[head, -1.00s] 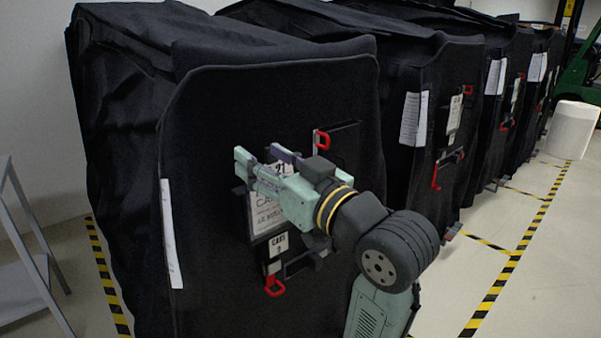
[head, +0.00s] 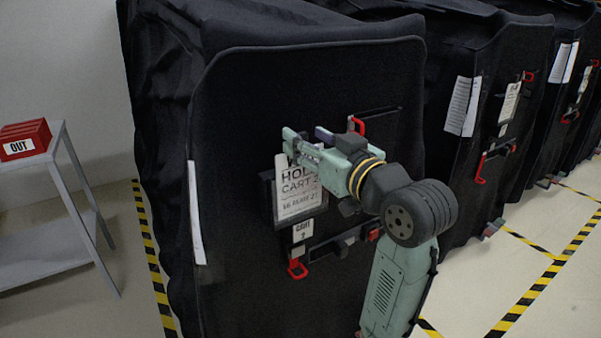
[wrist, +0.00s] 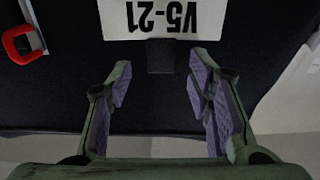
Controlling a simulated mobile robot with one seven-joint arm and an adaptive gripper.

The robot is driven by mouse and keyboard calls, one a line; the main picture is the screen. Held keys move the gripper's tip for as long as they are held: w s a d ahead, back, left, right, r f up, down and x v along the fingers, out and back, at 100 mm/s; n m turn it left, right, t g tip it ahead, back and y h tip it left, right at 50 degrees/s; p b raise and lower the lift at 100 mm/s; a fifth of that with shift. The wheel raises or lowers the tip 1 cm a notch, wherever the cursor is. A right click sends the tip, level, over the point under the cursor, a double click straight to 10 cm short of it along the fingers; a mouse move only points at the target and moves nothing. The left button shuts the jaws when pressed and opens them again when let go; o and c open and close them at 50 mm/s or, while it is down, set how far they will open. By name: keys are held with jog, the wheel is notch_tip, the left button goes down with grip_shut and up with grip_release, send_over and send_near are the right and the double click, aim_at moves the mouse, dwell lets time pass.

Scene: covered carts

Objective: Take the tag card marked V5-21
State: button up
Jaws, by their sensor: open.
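The white tag card (wrist: 150,18) reads V5-21, upside down, at the top of the wrist view. A small dark block (wrist: 160,56) sits at the card's edge. In the head view a white card (head: 298,197) with HOLD CART lettering hangs on the near cart's black front; its top line is mostly hidden by my gripper. My gripper (head: 305,140) is at that card's upper part. In the wrist view my gripper (wrist: 162,72) is open and empty, its purple-padded fingers apart, with the card beyond the tips. I cannot tell the remaining gap.
A red handle (head: 356,125) is close to my gripper, and it also shows in the wrist view (wrist: 22,44). Below the card are a small label (head: 302,230) and another red handle (head: 297,269). A grey table (head: 62,170) with a red OUT box (head: 25,139) stands left.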

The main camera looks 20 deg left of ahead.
jog(key=shift+x, duration=1.45)
jog(key=shift+s, duration=0.1)
jog(key=shift+c, duration=0.3)
grip_shut()
